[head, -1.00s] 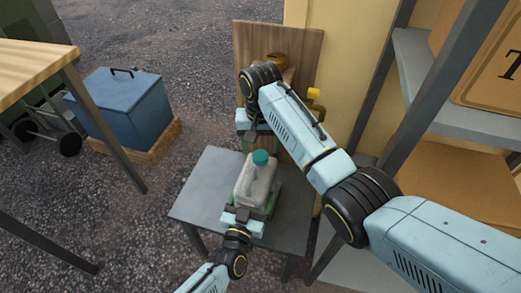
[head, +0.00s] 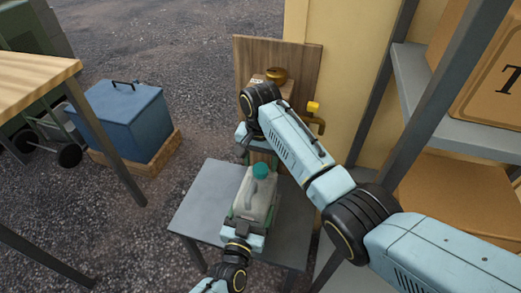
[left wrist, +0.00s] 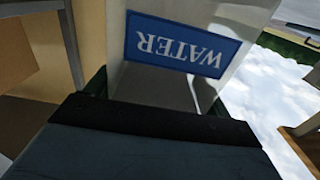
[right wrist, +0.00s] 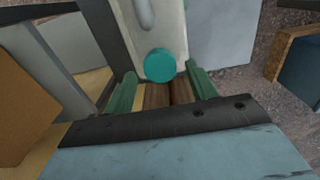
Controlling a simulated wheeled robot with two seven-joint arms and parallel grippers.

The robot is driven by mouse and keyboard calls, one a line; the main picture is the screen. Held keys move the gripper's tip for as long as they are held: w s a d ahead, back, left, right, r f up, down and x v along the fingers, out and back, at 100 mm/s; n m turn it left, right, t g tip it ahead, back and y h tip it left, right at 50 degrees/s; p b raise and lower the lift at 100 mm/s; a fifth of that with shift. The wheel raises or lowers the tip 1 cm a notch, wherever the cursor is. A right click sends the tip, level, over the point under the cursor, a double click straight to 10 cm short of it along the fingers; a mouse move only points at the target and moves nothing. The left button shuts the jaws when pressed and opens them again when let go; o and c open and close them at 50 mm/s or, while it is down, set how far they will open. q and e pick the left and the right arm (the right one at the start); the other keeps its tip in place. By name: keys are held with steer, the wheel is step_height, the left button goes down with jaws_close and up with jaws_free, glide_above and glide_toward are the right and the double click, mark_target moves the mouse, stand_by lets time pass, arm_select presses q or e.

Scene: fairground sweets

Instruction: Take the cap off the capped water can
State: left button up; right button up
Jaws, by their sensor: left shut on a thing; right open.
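The water can (head: 254,203) is a pale, translucent jug with a round teal cap (head: 261,170) on top. It stands upright over the small grey table; I cannot tell whether its base touches. My right gripper (head: 259,157) is open just behind the cap. In the right wrist view the cap (right wrist: 160,65) shows ahead, roughly between the two green fingers (right wrist: 162,88), with nothing gripped.
The grey table (head: 200,205) has bare room left of the can. A wooden board (head: 310,60) with a brass tap stands behind. A grey metal shelf (head: 440,95) with boxes is at right. A blue cooler (head: 125,120) and a wooden table (head: 35,70) are at left.

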steer(key=shift+f, duration=1.05)
steer(key=c, duration=1)
steer(key=n, duration=0.3)
steer(key=o, duration=1.1)
steer(key=shift+c, duration=0.2)
